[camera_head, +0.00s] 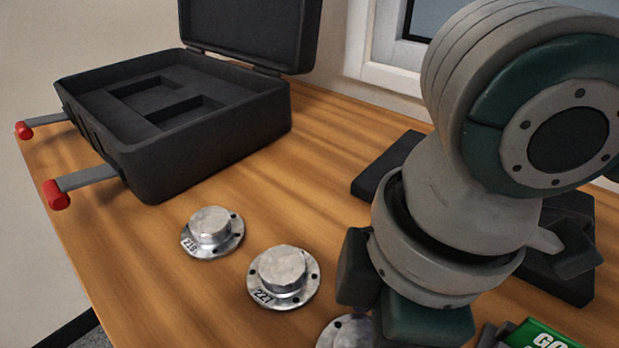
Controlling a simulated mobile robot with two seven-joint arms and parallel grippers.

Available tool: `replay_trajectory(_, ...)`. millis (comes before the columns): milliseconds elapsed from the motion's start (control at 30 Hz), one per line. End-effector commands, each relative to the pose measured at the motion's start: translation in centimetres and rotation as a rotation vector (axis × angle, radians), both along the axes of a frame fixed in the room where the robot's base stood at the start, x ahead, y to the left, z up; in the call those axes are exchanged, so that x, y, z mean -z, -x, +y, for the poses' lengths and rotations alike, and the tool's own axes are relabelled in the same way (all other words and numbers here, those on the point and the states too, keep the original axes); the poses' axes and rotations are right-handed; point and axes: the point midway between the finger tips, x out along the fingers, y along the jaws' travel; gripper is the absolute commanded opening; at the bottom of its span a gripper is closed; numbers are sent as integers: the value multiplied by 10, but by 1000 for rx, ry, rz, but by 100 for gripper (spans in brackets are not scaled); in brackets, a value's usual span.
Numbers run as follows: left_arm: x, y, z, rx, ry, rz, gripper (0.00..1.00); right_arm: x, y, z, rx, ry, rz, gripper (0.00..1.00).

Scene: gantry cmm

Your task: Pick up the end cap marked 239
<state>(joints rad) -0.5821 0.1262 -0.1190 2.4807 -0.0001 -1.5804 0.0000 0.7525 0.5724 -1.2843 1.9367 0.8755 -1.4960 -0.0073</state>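Metal flanged end caps lie on the wooden table (130,250). One (212,232) has a label that looks like 219 or 216. Another (284,277), marked 227, lies to its right and nearer. A third cap (342,333) shows only in part at the bottom edge, and its marking is hidden. My grey and teal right arm comes in from the upper right. Its hand (425,315) is low in the picture, right of the 227 cap and overlapping the third cap in view. Its fingertips are not clear. My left gripper is out of view.
An open black case (205,150) with recesses and red-tipped latches (57,194) stands at the back left. A dark base (385,170) lies behind my arm. A green box (540,335) is at the lower right. The left front table is clear.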

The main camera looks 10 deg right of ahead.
Motion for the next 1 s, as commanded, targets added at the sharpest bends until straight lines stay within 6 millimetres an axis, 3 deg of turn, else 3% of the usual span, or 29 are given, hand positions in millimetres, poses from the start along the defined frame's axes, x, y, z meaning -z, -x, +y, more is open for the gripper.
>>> replay_trajectory(200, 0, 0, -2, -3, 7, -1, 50, 0, 0, 0, 0, 0, 0, 96)
replay_trajectory(1000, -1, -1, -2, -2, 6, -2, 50, 0, 0, 0, 1, 0, 0, 6)
